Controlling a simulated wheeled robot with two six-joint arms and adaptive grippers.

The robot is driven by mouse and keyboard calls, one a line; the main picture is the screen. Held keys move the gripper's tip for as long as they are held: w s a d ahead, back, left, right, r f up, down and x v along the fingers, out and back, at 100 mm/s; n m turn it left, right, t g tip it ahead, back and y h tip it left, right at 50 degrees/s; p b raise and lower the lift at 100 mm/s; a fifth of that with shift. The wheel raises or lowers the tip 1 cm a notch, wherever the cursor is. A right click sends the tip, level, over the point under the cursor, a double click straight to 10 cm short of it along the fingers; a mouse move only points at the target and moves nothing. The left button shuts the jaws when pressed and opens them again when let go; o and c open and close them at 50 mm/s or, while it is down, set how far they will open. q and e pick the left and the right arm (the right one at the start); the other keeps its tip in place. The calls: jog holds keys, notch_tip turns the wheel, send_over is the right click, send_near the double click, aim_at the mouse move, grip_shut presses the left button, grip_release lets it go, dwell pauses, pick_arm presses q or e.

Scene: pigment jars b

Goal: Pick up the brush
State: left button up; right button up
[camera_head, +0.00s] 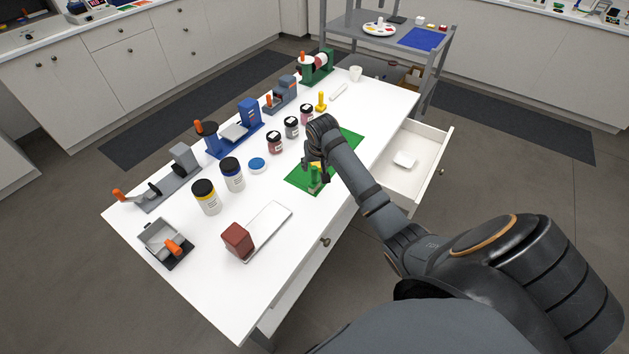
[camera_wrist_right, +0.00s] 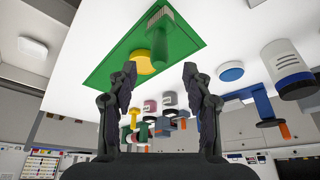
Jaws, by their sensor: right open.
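A short green brush-like piece (camera_head: 314,181) with a pale ribbed end is on the green mat (camera_head: 298,179) near the table's front edge. In the right wrist view the green piece (camera_wrist_right: 159,42) shows beyond and between my fingertips, beside a round yellow piece (camera_wrist_right: 141,62). I take the green piece to be the brush, but its bristles are hard to make out. My right gripper (camera_head: 310,163) is over the mat, close to the green piece; in the wrist view its fingers (camera_wrist_right: 160,76) are apart with nothing between the tips. My left gripper is out of view.
Jars with black lids (camera_head: 206,197), a blue disc (camera_head: 257,165) and a row of small machines (camera_head: 234,136) stand left of my right arm. A red block (camera_head: 238,240) sits at the near end. An open drawer (camera_head: 425,165) juts out right of the table.

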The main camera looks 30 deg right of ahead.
aim_at(315, 168)
jog(key=shift+w+p+x, duration=0.2)
jog(key=shift+p+x, duration=0.05)
jog(key=shift+x, duration=1.5)
jog(key=shift+w+p+x, duration=0.15)
jog(key=shift+p+x, duration=0.05)
jog(key=shift+x, duration=1.55)
jog(key=shift+s+d+r, duration=0.1)
jog(key=shift+d+r, duration=0.05)
jog(key=shift+r, duration=0.05)
grip_shut()
